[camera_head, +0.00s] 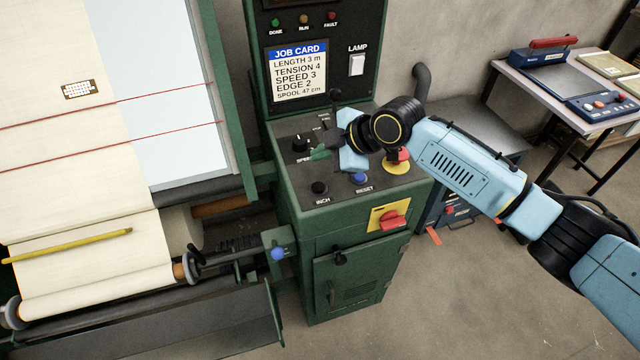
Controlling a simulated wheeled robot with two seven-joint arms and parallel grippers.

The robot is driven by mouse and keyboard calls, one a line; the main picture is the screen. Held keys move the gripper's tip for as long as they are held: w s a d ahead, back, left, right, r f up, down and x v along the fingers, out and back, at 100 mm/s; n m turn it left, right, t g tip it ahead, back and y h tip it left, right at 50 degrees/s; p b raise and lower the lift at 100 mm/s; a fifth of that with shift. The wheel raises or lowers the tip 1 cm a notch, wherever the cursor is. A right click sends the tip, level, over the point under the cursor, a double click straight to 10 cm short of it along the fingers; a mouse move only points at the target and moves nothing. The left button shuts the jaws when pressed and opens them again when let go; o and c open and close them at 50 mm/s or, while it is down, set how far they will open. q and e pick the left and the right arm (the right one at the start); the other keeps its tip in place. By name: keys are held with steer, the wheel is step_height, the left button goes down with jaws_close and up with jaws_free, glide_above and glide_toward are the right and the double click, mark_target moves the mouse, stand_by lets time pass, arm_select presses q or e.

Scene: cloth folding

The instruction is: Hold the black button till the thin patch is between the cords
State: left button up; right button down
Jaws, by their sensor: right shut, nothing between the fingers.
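The black button (319,187), labelled INCH, is on the sloped top of the green control console. The thin patch (79,89) is a small brown-edged rectangle with a pale woven middle on the cream cloth (60,190). Two red cords cross the cloth, the upper cord (160,95) and the lower cord (160,135). The patch lies just above the upper cord, not between them. My left gripper is out of view.
Beside the black button is a blue RESET button (359,179). A red mushroom button (397,160) on yellow is partly behind my right arm. The speed knob (301,144) is close to my gripper. A red rotary switch (391,219) is on the console front. A job card (298,72) hangs above.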

steer(key=shift+w+d+r, duration=0.2)
steer(key=shift+w+r, duration=0.25)
steer(key=shift+f, duration=0.1)
steer(key=b, duration=0.6)
glide_above(314, 184)
steer(key=s+d, duration=0.1)
steer(key=d, duration=0.1)
step_height(314, 184, down, 8)
steer(key=shift+s+r, duration=0.15)
steer(key=shift+f+b, duration=0.45)
stand_by(0.9)
steer(key=shift+f+b, duration=0.3)
steer(key=shift+f, duration=0.15)
steer(key=shift+f+b, duration=0.3)
steer(key=shift+f, duration=0.2)
stand_by(2.0)
